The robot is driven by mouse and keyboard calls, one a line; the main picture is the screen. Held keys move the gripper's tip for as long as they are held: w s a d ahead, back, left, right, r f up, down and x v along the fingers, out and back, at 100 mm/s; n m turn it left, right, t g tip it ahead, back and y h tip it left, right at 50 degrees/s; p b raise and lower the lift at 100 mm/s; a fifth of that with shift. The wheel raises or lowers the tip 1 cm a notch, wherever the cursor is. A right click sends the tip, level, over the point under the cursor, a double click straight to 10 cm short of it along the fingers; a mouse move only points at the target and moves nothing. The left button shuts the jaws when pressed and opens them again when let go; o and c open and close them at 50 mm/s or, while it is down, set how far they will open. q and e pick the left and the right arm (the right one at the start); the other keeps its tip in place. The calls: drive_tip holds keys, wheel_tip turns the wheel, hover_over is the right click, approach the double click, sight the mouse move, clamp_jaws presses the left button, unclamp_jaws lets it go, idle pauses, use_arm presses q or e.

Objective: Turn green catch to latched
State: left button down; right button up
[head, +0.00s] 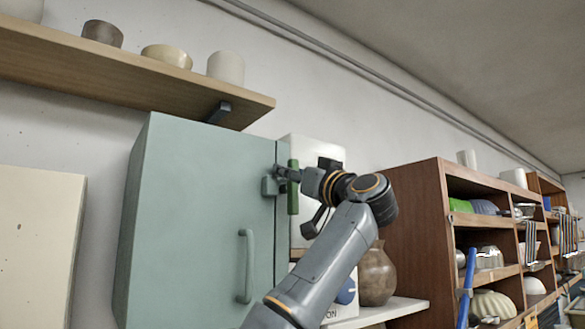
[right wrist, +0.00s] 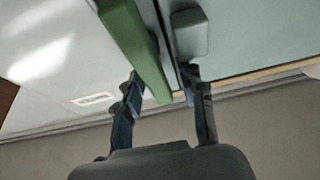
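The green catch (head: 293,187) is an upright bar at the right edge of the pale teal cabinet (head: 200,220), beside a small grey block (head: 268,186). My right gripper (head: 284,175) is at the catch, with its fingers pointing left. In the right wrist view the green catch (right wrist: 135,48) runs at a slant, its near end between the two spread fingers (right wrist: 162,78). The left finger is close to the catch and the right one is close to the grey block (right wrist: 189,34); contact is unclear. My left gripper is not in view.
A wooden shelf (head: 130,78) with bowls and cups hangs above the cabinet. The cabinet door has a vertical handle (head: 245,266). A brown vase (head: 377,275) stands on a white shelf (head: 400,307) behind my arm. A wooden shelf unit (head: 412,215) fills the right.

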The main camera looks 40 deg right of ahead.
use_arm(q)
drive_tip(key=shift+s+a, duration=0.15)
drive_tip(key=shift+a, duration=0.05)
use_arm(e)
drive_tip(key=shift+c, duration=0.2)
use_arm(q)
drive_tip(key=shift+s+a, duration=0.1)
use_arm(e)
clamp_jaws()
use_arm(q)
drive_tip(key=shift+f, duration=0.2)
use_arm(e)
drive_tip(key=shift+d, duration=0.1)
